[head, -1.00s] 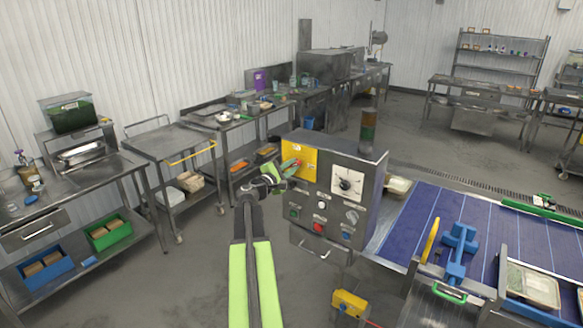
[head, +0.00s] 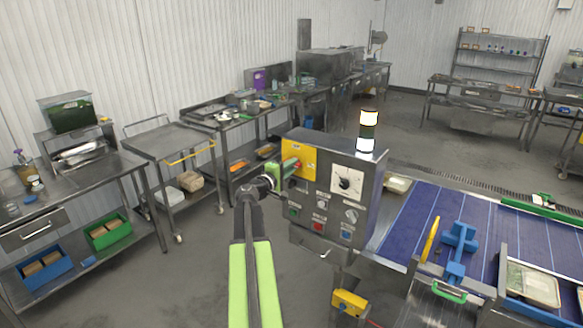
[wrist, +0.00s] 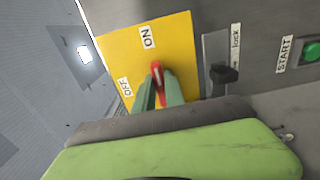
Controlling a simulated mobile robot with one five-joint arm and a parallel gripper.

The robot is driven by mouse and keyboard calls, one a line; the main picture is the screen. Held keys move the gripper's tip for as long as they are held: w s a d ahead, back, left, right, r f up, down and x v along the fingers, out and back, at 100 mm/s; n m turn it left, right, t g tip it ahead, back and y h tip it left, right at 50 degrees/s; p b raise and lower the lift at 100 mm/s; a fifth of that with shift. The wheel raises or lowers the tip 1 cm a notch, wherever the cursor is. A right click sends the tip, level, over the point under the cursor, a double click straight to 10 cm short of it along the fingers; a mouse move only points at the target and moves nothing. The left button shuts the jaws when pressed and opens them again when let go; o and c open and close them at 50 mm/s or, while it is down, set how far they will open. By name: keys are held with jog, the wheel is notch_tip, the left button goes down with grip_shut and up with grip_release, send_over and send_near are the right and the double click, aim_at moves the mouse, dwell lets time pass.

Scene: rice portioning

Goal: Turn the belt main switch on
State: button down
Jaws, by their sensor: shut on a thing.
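The belt main switch is a red handle (wrist: 157,72) on a yellow plate (wrist: 180,45) marked ON and OFF. In the wrist view the handle's tip points toward the ON label (wrist: 147,37), and the OFF label (wrist: 125,87) lies to the left. My gripper (wrist: 160,92) is shut on the red handle, with one green finger on each side of it. In the head view my gripper (head: 286,170) is at the yellow plate (head: 301,155) on the grey control box (head: 367,190). The fingers hide the handle's lower part.
The signal tower (head: 367,132) on the box is lit, yellowish above and white below. A black lock lever (wrist: 223,75) and green START button (wrist: 312,51) sit right of the plate. The blue belt (head: 415,220) lies right; a steel cart (head: 170,143) stands left.

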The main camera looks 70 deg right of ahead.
dwell(0.3)
jog(key=c, duration=1.4)
grip_release()
jog(key=v, duration=1.7)
jog(key=shift+a, duration=0.25)
